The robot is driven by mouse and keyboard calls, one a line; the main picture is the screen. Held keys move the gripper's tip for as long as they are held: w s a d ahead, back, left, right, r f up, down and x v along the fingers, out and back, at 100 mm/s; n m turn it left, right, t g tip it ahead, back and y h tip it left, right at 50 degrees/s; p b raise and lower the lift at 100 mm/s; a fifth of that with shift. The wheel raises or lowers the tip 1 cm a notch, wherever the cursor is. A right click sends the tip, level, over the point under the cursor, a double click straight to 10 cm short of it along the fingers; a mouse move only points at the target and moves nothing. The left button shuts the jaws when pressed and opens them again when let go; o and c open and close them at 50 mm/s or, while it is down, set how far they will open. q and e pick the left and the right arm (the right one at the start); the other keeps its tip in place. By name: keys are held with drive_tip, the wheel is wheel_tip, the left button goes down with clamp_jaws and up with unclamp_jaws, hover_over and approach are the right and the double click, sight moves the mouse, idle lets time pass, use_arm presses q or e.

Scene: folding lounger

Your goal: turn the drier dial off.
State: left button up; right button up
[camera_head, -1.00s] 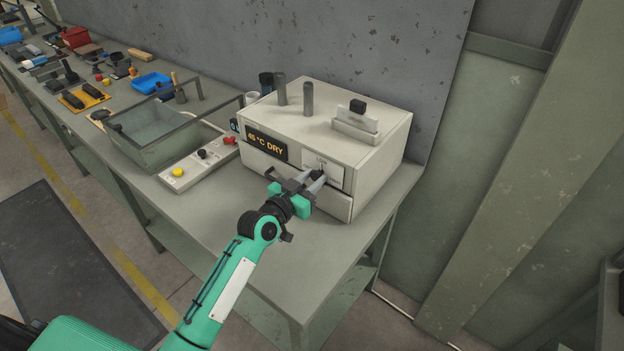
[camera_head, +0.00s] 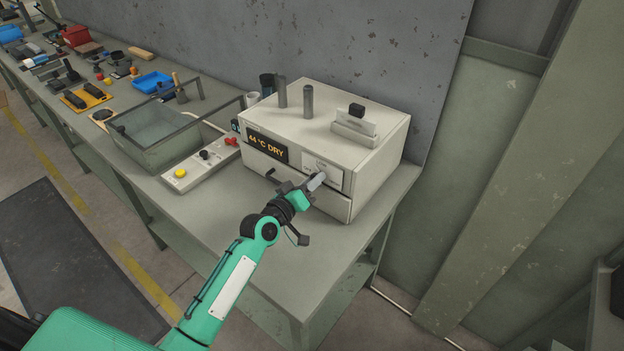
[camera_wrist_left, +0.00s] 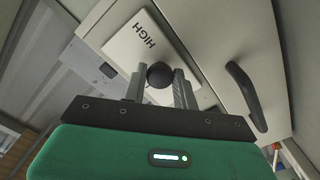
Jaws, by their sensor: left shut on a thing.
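The drier is a cream box (camera_head: 290,124) on the bench, with a lit display (camera_head: 267,146) that reads 44 °C DRY. Its dial (camera_wrist_left: 159,75) is a dark round knob on a white plate (camera_wrist_left: 127,31); the word HIGH shows on the plate in the left wrist view. My left gripper (camera_head: 318,181) is at the front of the drier, shut on the dial, with one finger on each side of it in the left wrist view (camera_wrist_left: 160,88). In the head view the gripper mostly hides the dial. My right gripper is not in view.
A dark handle (camera_wrist_left: 246,97) is on the drier front beside the dial plate. Two grey posts and a slotted holder (camera_head: 356,131) stand on its top. A control box (camera_head: 198,163) with a yellow button and a glass-sided tank (camera_head: 158,147) stand to the left. The bench front is clear.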

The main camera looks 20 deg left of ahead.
use_arm(q)
drive_tip(key=shift+n, duration=0.8)
drive_tip(key=o, duration=1)
drive_tip(key=shift+c, duration=0.2)
drive_tip(key=shift+s, duration=0.1)
